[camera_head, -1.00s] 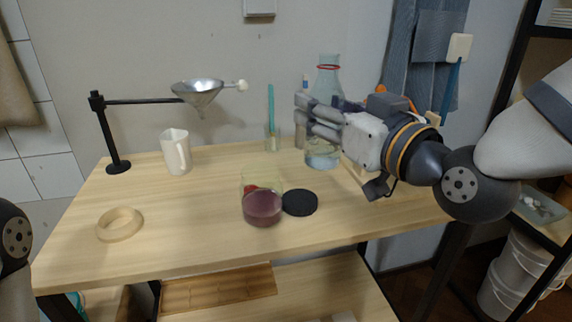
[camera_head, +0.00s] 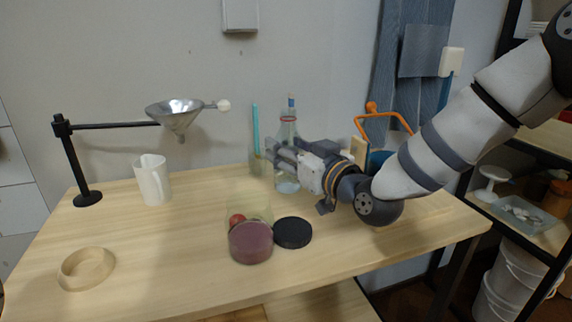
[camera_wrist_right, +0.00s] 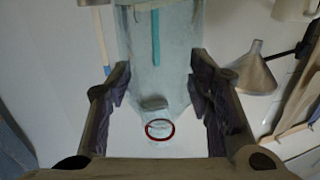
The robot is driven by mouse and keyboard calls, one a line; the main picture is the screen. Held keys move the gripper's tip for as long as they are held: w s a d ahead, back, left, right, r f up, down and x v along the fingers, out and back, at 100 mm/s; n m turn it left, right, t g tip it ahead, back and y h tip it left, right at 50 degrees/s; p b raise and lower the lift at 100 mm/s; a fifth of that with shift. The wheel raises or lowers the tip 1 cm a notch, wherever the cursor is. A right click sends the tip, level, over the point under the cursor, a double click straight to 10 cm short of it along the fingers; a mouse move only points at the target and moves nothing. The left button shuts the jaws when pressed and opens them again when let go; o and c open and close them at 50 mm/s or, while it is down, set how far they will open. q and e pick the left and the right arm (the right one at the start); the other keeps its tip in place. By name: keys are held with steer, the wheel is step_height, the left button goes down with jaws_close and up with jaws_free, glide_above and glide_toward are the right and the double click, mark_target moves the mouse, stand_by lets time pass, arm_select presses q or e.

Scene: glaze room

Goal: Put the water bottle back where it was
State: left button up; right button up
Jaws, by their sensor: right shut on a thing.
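The clear water bottle (camera_head: 287,184) with a red ring at its neck stands upright at the back of the wooden table (camera_head: 180,262). My right gripper (camera_head: 277,157) reaches in from the right and is shut on the bottle's middle, hiding part of it. In the right wrist view the bottle (camera_wrist_right: 160,70) lies between my two fingers (camera_wrist_right: 158,88), its red-ringed neck low in the picture. Whether its base touches the table I cannot tell. My left gripper is out of view.
A glass with a turquoise stick (camera_head: 255,125) stands close left of the bottle. A jar with purple contents (camera_head: 251,243) and a black lid (camera_head: 293,232) are in front. A white pitcher (camera_head: 152,181), a funnel stand (camera_head: 78,165) and a wooden ring (camera_head: 86,268) are left.

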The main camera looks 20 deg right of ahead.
steer(key=shift+w+f, duration=0.3)
steer(key=shift+w, duration=0.05)
steer(key=shift+w+f+b, duration=0.1)
steer(key=shift+f+b, duration=0.25)
steer(key=shift+f, duration=1.3)
steer(key=o, duration=1.4)
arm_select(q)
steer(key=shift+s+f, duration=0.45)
arm_select(e)
steer(key=shift+o, duration=0.2)
steer(key=shift+r, duration=0.3)
steer(key=p+v, duration=0.1)
steer(key=v, duration=1)
steer(key=shift+d+p, duration=0.1)
steer(key=shift+p, duration=0.3)
steer(key=shift+s+d+f, duration=0.1)
steer(key=shift+s, duration=0.45)
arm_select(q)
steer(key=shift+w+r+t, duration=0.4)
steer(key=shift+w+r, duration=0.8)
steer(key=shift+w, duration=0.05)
